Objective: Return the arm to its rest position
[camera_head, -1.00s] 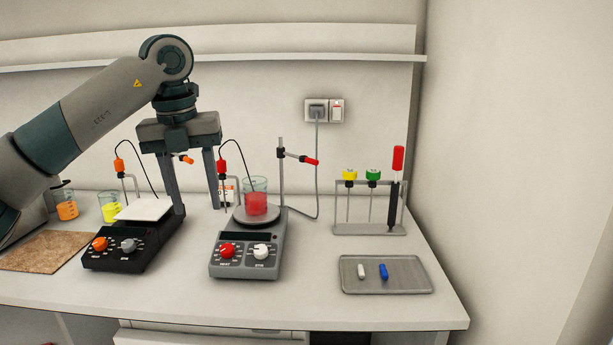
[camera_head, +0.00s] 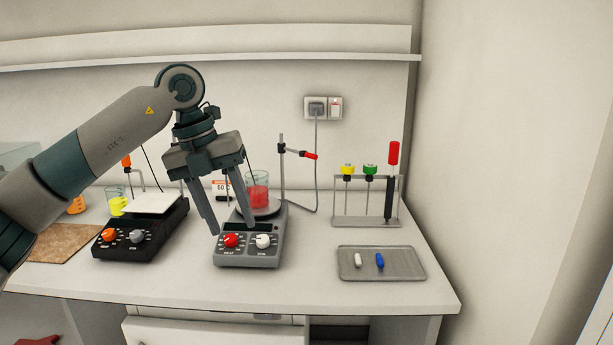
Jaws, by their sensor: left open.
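My left arm comes in from the left, and my left gripper (camera_head: 230,229) points down with its two fingers apart and nothing between them. A beaker of red liquid (camera_head: 258,195) stands on the grey hotplate, just right of the gripper. My right gripper is not in view.
The black hotplate (camera_head: 140,245) with a white top (camera_head: 152,204) stands left. Beakers with yellow (camera_head: 117,206) and orange (camera_head: 76,206) liquid are behind it. A rack (camera_head: 366,221) and a grey tray (camera_head: 381,274) with two small bars stand right. A shelf (camera_head: 300,57) runs above.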

